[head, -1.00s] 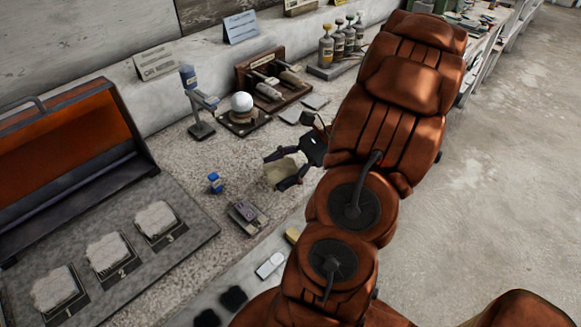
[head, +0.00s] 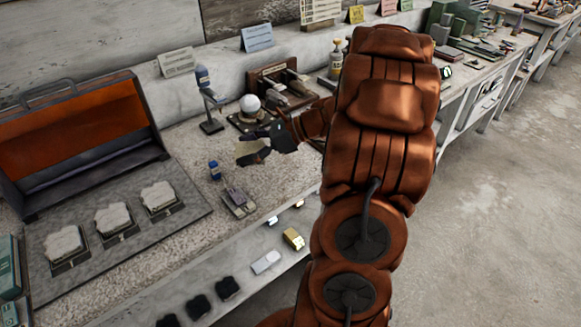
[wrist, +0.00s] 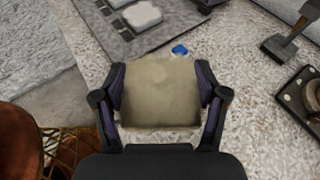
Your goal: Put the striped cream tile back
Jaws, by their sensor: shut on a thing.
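My gripper (wrist: 160,95) is shut on a beige, roughly square tile (wrist: 160,70), gripped by its left and right edges. No clear stripes show on the face in the wrist view. In the head view the tile (head: 247,152) is above the pale speckled worktop, to the right of a small blue bottle (head: 214,170) and in front of a white sphere on a dark stand (head: 250,103). My gripper (head: 258,146) is partly seen there, with my arm reaching in from the right.
Three pale rough slabs (head: 112,217) lie on a numbered grey board before an open orange-lined case (head: 75,135). A grey metal device (head: 237,201) lies near the worktop's front edge. A post-like instrument (head: 207,100) stands behind. A lower shelf (head: 240,272) holds small blocks.

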